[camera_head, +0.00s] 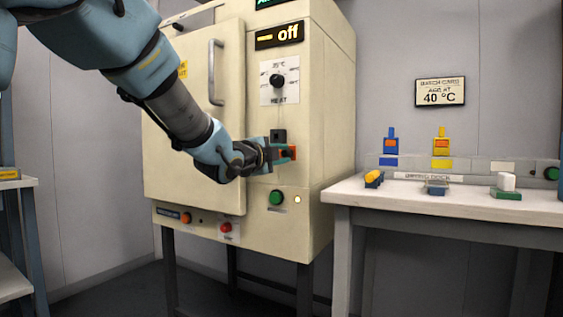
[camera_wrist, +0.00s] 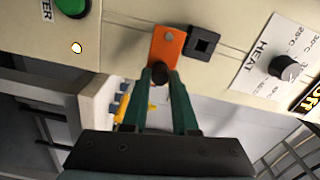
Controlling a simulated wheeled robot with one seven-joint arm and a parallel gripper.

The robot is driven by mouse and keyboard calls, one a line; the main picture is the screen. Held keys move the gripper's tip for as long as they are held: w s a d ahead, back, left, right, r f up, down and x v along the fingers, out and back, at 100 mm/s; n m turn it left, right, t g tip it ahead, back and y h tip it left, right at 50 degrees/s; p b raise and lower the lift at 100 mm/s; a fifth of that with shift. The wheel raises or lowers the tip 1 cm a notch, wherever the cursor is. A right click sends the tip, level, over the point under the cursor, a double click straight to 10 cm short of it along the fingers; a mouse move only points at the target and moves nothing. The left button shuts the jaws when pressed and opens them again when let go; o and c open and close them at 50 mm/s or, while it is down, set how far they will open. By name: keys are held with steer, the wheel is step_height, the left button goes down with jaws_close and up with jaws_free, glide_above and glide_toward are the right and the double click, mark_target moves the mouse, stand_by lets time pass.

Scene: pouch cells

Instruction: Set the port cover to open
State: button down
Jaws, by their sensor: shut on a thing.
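The port cover (camera_head: 293,151) is a small orange plate on the cream oven's front. In the wrist view the cover (camera_wrist: 166,46) shows a grey pivot screw and a dark round knob (camera_wrist: 160,73). My gripper (camera_head: 282,155) reaches the panel from the left. In the wrist view its green fingers (camera_wrist: 159,80) close on the knob. The black square port (camera_wrist: 203,42) is beside the plate, its dark hole in sight; in the head view the port (camera_head: 278,136) is just above my gripper. Part of the cover is hidden by the fingers.
The oven door (camera_head: 195,110) is shut, with a vertical handle (camera_head: 216,72). The HEAT dial (camera_head: 278,81) is above the port and a green button (camera_head: 276,198) below. A white table (camera_head: 450,205) with small coloured items stands at right.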

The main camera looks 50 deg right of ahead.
steer(key=shift+f, duration=0.15)
stand_by(0.3)
steer(key=c, duration=0.7)
jaws_free()
steer(key=v, duration=1.1)
steer(key=shift+p, duration=0.3)
